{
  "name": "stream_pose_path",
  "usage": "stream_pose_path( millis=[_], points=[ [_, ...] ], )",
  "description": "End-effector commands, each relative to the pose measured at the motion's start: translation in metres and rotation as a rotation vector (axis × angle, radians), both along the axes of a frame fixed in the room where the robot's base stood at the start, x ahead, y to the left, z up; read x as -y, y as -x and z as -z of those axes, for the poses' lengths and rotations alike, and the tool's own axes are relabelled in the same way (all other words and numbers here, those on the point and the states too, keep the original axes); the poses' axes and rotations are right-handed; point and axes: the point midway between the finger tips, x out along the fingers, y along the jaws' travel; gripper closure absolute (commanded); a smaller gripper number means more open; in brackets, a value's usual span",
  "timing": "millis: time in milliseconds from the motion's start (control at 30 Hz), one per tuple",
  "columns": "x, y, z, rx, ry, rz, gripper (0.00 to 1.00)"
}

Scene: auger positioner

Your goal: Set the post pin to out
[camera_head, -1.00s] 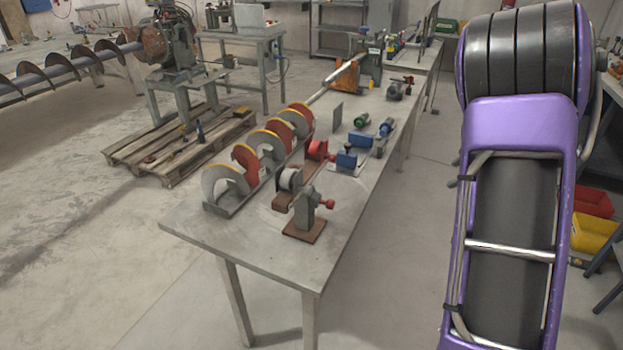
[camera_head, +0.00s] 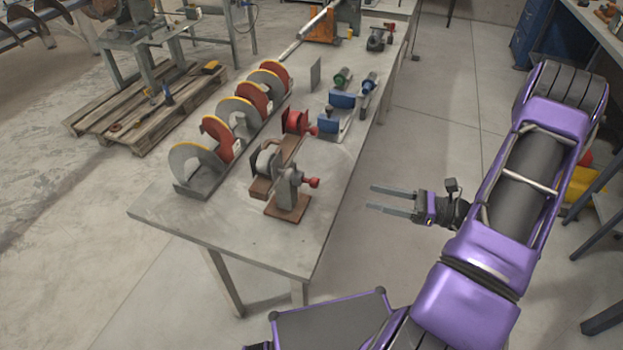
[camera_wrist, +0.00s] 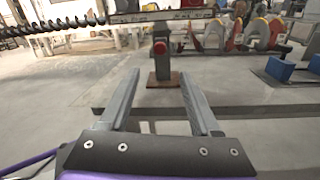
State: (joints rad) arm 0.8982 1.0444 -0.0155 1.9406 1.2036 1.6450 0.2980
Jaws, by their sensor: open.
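A grey post (camera_head: 289,189) stands upright on a brown base plate (camera_head: 287,207) near the front edge of the table. A red knob (camera_head: 313,183), which looks like the post's pin, sticks out of its right side. In the wrist view the post (camera_wrist: 161,66) stands straight ahead, with the red knob (camera_wrist: 160,47) facing me near its top. My gripper (camera_head: 369,198) is open and empty, to the right of the table edge and apart from the knob. Its two fingers (camera_wrist: 160,85) show on either side of the post in the wrist view. How far the pin is out cannot be told.
The metal table (camera_head: 190,222) also bears a row of red and grey auger flights (camera_head: 241,112), a red clamp-like part (camera_head: 295,121) and blue blocks (camera_head: 342,99). A wooden pallet (camera_head: 110,125) lies on the floor at left.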

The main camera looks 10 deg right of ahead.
Motion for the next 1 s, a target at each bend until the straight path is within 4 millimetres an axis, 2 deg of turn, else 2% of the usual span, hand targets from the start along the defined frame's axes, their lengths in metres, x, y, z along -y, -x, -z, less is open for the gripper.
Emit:
stream_pose_path(
  millis=[600,800,1000],
  points=[
    [-0.112,-0.065,0.000,-0.002,0.004,-0.005,0.36],
    [-0.131,-0.077,0.000,-0.002,0.004,-0.003,0.36],
    [-0.136,-0.080,0.000,-0.003,0.004,-0.001,0.36]
  ],
)
